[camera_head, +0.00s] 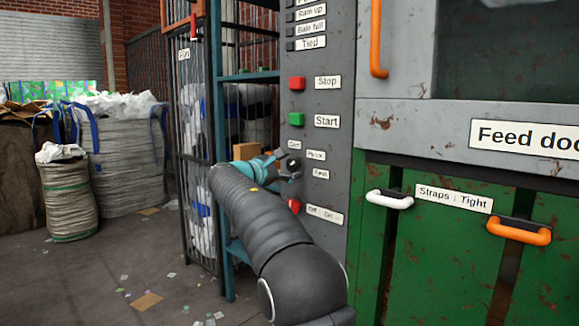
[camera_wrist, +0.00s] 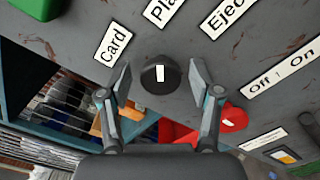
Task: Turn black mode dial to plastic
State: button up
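The black mode dial (camera_wrist: 160,82) is on the grey control panel (camera_wrist: 80,15) in the wrist view. Its white mark runs up and down in the picture, roughly in line with the partly cut-off "Pla" label (camera_wrist: 160,13). The "Card" label (camera_wrist: 112,43) is to the left and the "Eject" label (camera_wrist: 228,12) to the right. My gripper (camera_wrist: 160,78) is open, with one finger on each side of the dial and gaps between. In the head view my gripper (camera_head: 283,164) is at the panel beside the small labels and largely hides the dial.
A red switch (camera_wrist: 234,119) by the "Off On" label sits close to the right finger. Red Stop (camera_head: 297,83) and green Start (camera_head: 296,119) buttons are above. A teal shelf frame (camera_head: 226,180) stands left of the panel. Full sacks (camera_head: 125,165) stand farther left.

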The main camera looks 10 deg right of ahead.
jog(key=v, duration=1.2)
jog(key=shift+w, duration=0.1)
jog(key=s+f+m+g+y, duration=0.1)
jog(key=s+f+g+y, duration=0.15)
jog(key=f, duration=0.65)
jog(key=s+f+m+g+y, duration=0.15)
jog(key=s+f+y, duration=0.25)
jog(key=f, duration=0.6)
jog(key=s+d+f+m+y, duration=0.2)
jog(key=s+d+m, duration=0.1)
jog(key=s, duration=1)
jog(key=s+d+f+m+y, duration=0.1)
jog(key=s+d+m+y, duration=0.2)
jog(key=s, duration=0.9)
jog(key=s+d+f+m+g+y, duration=0.1)
jog(key=s+m, duration=0.5)
jog(key=s, duration=0.7)
jog(key=shift+s+d+f+m+y, duration=0.35)
jog(key=shift+d+f+y, duration=0.65)
jog(key=shift+d, duration=0.7)
